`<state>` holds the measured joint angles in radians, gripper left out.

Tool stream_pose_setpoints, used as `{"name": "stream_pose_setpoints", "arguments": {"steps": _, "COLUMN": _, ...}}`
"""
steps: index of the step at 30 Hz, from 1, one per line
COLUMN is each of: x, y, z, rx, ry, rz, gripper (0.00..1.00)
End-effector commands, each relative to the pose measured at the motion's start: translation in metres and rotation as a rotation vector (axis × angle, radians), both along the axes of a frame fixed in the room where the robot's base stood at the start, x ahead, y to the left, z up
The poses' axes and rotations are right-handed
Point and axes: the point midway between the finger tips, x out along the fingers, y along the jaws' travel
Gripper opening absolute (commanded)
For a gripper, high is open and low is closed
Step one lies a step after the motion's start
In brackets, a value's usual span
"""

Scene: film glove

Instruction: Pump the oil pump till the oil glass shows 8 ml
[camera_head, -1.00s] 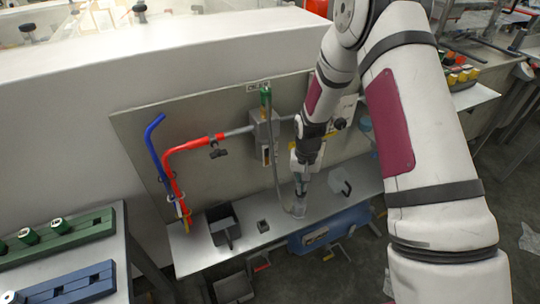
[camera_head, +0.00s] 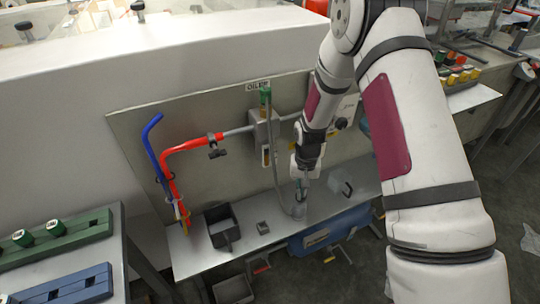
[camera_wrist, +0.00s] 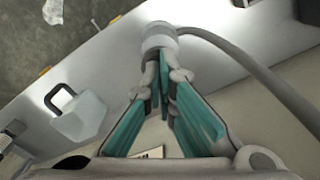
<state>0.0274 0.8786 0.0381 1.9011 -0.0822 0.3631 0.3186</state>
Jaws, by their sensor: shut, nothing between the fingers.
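The oil unit is a grey box (camera_head: 262,132) on the upright panel, under an "OILER" label, with a green top (camera_head: 265,96). A small sight glass (camera_head: 266,157) shows low on its front; its level is too small to read. A grey hose (camera_head: 276,178) runs down from the unit to a pale round fitting (camera_head: 298,211) on the shelf. My gripper (camera_head: 300,197) is shut and points down at this fitting. In the wrist view my gripper (camera_wrist: 163,72) has its teal-padded fingers together, with the fitting (camera_wrist: 158,38) just past the tips. I cannot tell whether they touch.
A clear container with a dark handle (camera_head: 340,188) stands right of my gripper. A black bin (camera_head: 222,227) and a small grey block (camera_head: 263,228) are on the shelf to the left. Red and blue pipes (camera_head: 190,146) stick out of the panel. A blue bin (camera_head: 325,232) is below.

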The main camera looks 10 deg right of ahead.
Motion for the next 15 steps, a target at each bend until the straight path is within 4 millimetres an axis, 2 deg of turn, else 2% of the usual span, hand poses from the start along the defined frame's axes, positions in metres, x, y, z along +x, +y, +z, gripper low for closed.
{"name": "stream_pose_setpoints", "arguments": {"steps": 15, "x": 0.0, "y": 0.0, "z": 0.026, "rx": 0.0, "ry": 0.0, "rz": 0.001, "gripper": 0.0}}
